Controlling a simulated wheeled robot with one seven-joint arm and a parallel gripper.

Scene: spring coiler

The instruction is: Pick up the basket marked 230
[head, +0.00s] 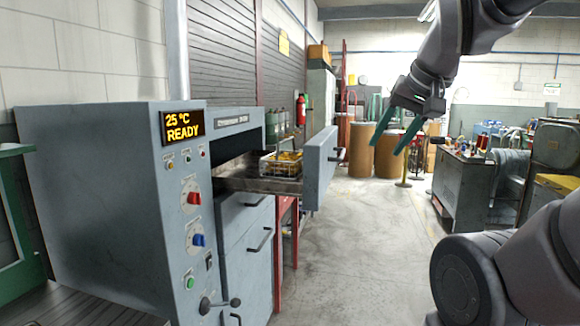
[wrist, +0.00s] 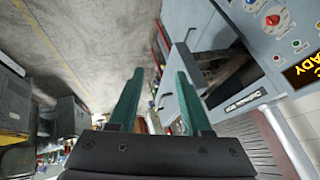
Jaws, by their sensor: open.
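A small wire basket (head: 283,163) with yellowish contents sits on the pulled-out drawer tray (head: 262,184) of the grey-blue oven. No number is readable on it at this size. My gripper (head: 386,136) is open and empty, with two green fingers, in the air to the right of the drawer front and apart from it. In the wrist view my gripper (wrist: 160,72) also shows open with nothing between the fingers. The drawer front (wrist: 188,88) is there beside and behind the right finger. I cannot make out the basket in the wrist view.
The oven (head: 110,200) has a panel reading 25 °C READY. The upright drawer front (head: 321,168) stands between basket and gripper. A red fire extinguisher (head: 301,110) and brown drums (head: 361,150) stand behind. A workbench (head: 465,188) is at right. The middle floor is clear.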

